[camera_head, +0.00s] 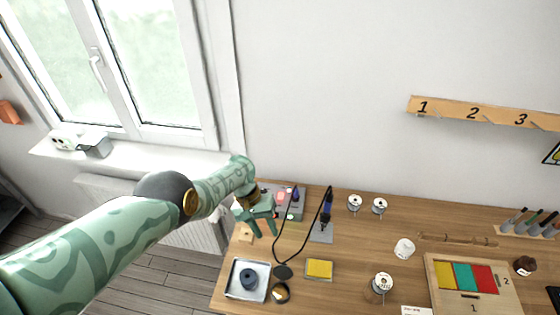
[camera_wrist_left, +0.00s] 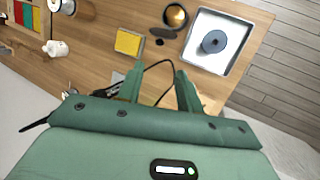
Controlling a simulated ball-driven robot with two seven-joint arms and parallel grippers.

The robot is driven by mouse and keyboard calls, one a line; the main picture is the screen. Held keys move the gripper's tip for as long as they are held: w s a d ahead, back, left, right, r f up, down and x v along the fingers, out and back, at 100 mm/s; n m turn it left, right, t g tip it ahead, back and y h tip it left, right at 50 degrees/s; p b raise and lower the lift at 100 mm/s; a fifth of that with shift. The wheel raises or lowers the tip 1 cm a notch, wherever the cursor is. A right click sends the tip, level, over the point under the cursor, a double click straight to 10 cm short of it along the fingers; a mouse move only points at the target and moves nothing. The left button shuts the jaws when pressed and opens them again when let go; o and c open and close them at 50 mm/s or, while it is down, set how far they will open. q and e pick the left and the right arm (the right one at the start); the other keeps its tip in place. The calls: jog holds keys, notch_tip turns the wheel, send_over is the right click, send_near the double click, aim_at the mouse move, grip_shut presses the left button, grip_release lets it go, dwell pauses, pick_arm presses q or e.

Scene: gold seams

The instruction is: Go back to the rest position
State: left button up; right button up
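My left gripper (camera_head: 260,230) hangs over the back left corner of the wooden table (camera_head: 345,260), with its fingers pointing down. In the left wrist view, the same gripper (camera_wrist_left: 158,82) has its two fingers spread, with nothing held between them. A black cable (camera_wrist_left: 150,68) shows behind the gap, apart from the fingers as far as I can tell. My right gripper is in neither view.
A soldering iron in its stand (camera_head: 323,225), a yellow sponge (camera_head: 319,269), a white tray with a dark spool (camera_head: 263,266) and a round tin (camera_head: 280,293) lie near the gripper. A window (camera_head: 135,60) is behind the arm. A numbered shelf (camera_head: 480,112) hangs at right.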

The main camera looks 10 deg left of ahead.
pick_arm(q)
jog(key=s+a+f+m+t+y, duration=0.2)
jog(key=s+a+f+y, duration=0.1)
jog(key=a, duration=0.4)
jog(key=s+a+f+m+t+y, duration=0.2)
jog(key=s+a+t+y, duration=0.1)
jog(key=a, duration=0.5)
jog(key=s+a+r+m+t+y, duration=0.1)
jog(key=s+r+m+t+y, duration=0.1)
jog(key=s+r, duration=0.65)
jog(key=s+a+r+m+t+y, duration=0.1)
jog(key=s+a+r+m+t, duration=0.15)
jog(key=s+r, duration=0.6)
jog(key=s+d+f+n+g+h+b, duration=0.15)
jog(key=f+b, duration=0.35)
jog(key=f, duration=0.8)
jog(key=s+d+f+m+h+b, duration=0.15)
jog(key=f+b, duration=0.25)
jog(key=f, duration=1)
jog(key=d+f+n+g+b, duration=0.1)
jog(key=d+f+n+b, duration=0.3)
jog(key=f, duration=0.9)
jog(key=s+a+f+g+h+b, duration=0.1)
jog(key=s+f+g+b, duration=0.2)
jog(key=s+f+b, duration=0.7)
jog(key=s+f, duration=0.9)
jog(key=f, duration=0.4)
jog(key=shift+s+a, duration=0.15)
jog(key=shift+a, duration=0.1)
